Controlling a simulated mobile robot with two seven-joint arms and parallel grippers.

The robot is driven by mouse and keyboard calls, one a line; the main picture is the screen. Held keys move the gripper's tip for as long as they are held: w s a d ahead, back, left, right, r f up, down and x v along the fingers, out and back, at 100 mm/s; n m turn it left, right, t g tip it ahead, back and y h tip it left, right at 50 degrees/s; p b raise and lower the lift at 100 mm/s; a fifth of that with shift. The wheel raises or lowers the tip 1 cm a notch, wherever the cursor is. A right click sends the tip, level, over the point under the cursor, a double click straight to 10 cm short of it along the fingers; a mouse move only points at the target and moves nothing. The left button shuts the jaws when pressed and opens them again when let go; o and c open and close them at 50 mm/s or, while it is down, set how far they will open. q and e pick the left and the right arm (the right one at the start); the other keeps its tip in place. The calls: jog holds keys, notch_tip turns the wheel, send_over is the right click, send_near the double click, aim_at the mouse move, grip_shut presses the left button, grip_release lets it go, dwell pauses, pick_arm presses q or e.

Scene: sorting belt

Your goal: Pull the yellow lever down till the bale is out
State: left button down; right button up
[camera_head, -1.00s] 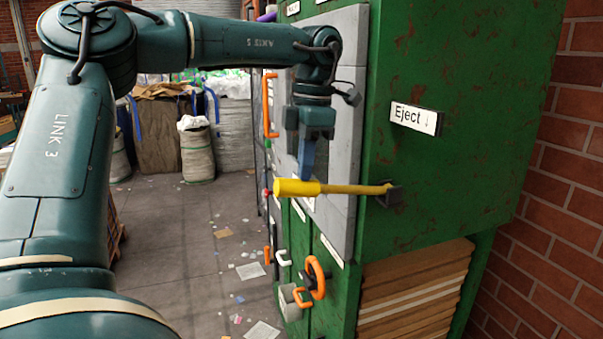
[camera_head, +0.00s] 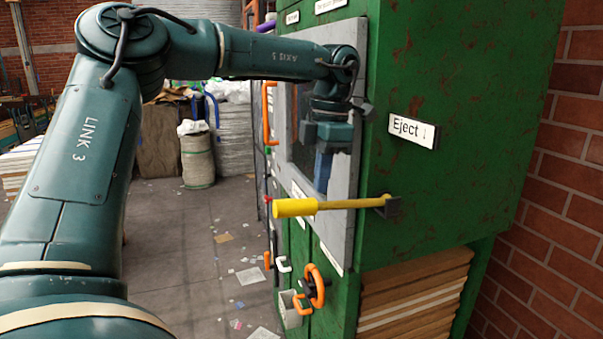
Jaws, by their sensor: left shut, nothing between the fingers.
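The yellow lever (camera_head: 340,205) sticks out to the left from a dark pivot on the green machine (camera_head: 455,160), roughly level, with a thick yellow grip at its free end. A white "Eject ↓" sign (camera_head: 413,131) is fixed above its pivot. My left gripper (camera_head: 322,182) points down, shut and empty, with blue fingers. In the picture its tips are just above the lever's rod; I cannot tell whether they touch it. No bale can be made out for certain. My right gripper is not in view.
A grey-framed panel (camera_head: 350,160) lies behind my left gripper. Orange handles (camera_head: 268,112) and an orange ring (camera_head: 314,285) stick out of the machine's front. A brick wall (camera_head: 560,170) closes the right side. Paper scraps litter the open floor (camera_head: 185,230) at left.

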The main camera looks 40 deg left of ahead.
aim_at(324, 203)
pick_arm(q)
jog(key=shift+a, duration=0.1)
notch_tip(324, 203, up, 8)
jog(key=shift+w+d+f, duration=0.25)
jog(key=shift+w, duration=0.05)
dwell(0.5)
